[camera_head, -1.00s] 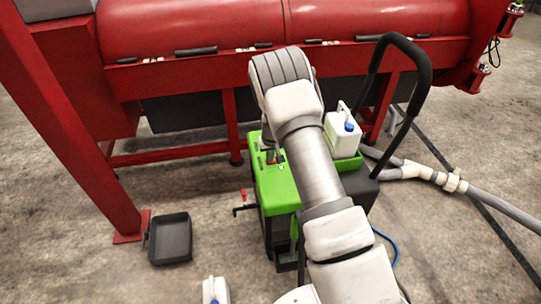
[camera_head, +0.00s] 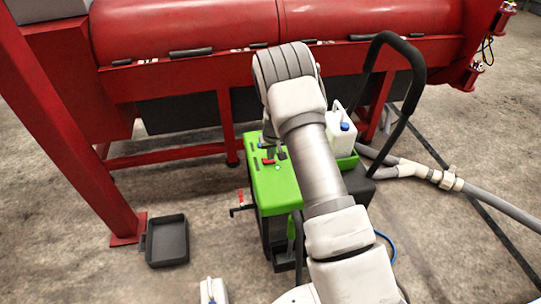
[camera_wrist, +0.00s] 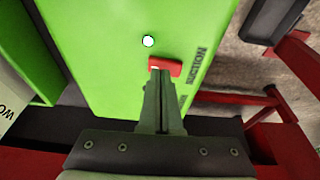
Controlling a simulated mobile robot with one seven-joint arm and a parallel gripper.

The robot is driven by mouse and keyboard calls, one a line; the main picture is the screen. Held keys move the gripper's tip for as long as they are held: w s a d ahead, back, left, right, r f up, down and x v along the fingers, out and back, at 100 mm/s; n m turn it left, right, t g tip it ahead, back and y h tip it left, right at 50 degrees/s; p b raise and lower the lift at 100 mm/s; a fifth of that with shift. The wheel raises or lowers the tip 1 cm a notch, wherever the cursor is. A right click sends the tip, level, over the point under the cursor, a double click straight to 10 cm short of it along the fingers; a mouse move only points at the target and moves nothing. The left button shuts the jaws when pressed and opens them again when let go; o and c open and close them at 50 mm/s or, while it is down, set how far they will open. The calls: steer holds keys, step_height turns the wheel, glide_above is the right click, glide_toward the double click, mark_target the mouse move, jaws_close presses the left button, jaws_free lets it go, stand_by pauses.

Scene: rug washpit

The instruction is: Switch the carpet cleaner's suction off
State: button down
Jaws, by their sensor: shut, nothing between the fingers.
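The carpet cleaner (camera_head: 272,190) is a green-topped machine with a dark lower body and a black hoop handle (camera_head: 421,75). Its green top also fills much of the wrist view (camera_wrist: 110,60). A red switch (camera_wrist: 172,67) sits on that top beside the dark lettering "SUCTION" (camera_wrist: 189,78); it also shows in the head view (camera_head: 268,161). A small white round spot with a dark ring (camera_wrist: 148,41) lies near the switch. My gripper (camera_wrist: 155,72) is shut and empty, its tips overlapping the switch's left part in the wrist view. I cannot tell whether they touch it.
A white jug with a blue cap (camera_head: 341,135) stands on the cleaner. A red valve handle (camera_head: 239,197) sticks out at its left. A black tray (camera_head: 167,241) lies on the floor. A large red machine (camera_head: 190,85) stands behind, and a grey hose (camera_head: 495,203) runs right.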

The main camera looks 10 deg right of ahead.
steer(key=d+p+v, duration=0.1)
steer(key=p+v, duration=0.3)
steer(key=v, duration=0.9)
steer(key=shift+w, duration=0.35)
steer(key=shift+a+r, duration=0.1)
steer(key=shift+w+a+r+y, duration=0.2)
steer(key=shift+a+y, duration=0.1)
steer(key=shift+a, duration=0.35)
steer(key=shift+f+b, duration=0.15)
steer(key=shift+b, duration=0.15)
steer(key=b+x, duration=0.1)
steer(key=x, duration=0.3)
steer(key=b+x, duration=0.1)
steer(key=x, duration=0.3)
steer(key=b+x, duration=0.2)
steer(key=x, duration=0.2)
steer(key=shift+s+a+f, duration=0.1)
steer(key=shift+s+f, duration=0.15)
steer(key=shift+f, duration=0.15)
steer(key=shift+a+f, duration=0.1)
steer(key=shift+f, duration=0.45)
